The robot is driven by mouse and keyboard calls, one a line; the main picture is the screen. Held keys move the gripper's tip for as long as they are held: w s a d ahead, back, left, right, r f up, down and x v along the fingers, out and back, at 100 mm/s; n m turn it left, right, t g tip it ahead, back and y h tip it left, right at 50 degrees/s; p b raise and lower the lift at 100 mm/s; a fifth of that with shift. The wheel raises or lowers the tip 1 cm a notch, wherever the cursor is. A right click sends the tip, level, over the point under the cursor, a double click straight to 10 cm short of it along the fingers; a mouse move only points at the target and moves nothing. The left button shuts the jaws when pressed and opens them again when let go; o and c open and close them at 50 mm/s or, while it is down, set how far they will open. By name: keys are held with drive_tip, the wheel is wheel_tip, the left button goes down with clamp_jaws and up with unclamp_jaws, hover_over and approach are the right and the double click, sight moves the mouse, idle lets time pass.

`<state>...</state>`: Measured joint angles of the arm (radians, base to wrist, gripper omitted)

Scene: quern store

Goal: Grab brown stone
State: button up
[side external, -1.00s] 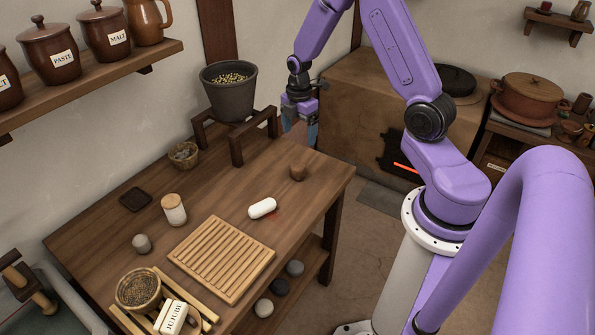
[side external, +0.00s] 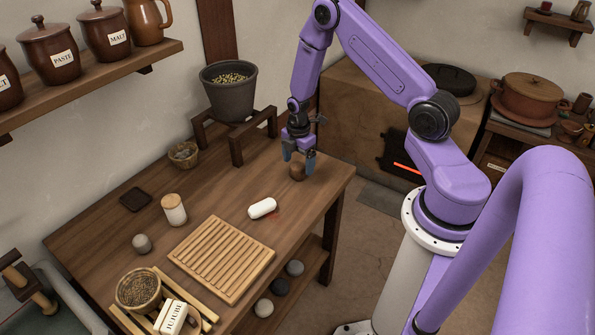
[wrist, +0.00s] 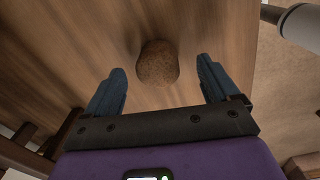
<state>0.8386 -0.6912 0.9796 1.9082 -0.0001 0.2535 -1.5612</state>
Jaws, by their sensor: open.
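The brown stone (side external: 297,173) sits on the wooden table near its right edge in the side view. It also shows in the wrist view (wrist: 158,63), round and speckled, a little beyond the fingertips and roughly centred between them. My gripper (side external: 299,160) is open and empty just above and behind the stone in the side view. In the wrist view my gripper (wrist: 161,80) has its two blue fingers wide apart, with clear space on either side of the stone.
A white rounded object (side external: 262,208) lies left of the stone. A slatted wooden board (side external: 221,258), a lidded jar (side external: 174,210) and a grey stone (side external: 141,243) are farther left. A dark pot (side external: 229,92) stands on a wooden frame (side external: 237,150) behind.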

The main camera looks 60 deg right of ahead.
sight(298, 164)
drive_tip(key=shift+w+f, duration=0.1)
drive_tip(key=shift+f, duration=1.7)
drive_tip(key=c, duration=1.2)
drive_tip(key=shift+c, duration=0.2)
drive_tip(key=shift+r, duration=0.15)
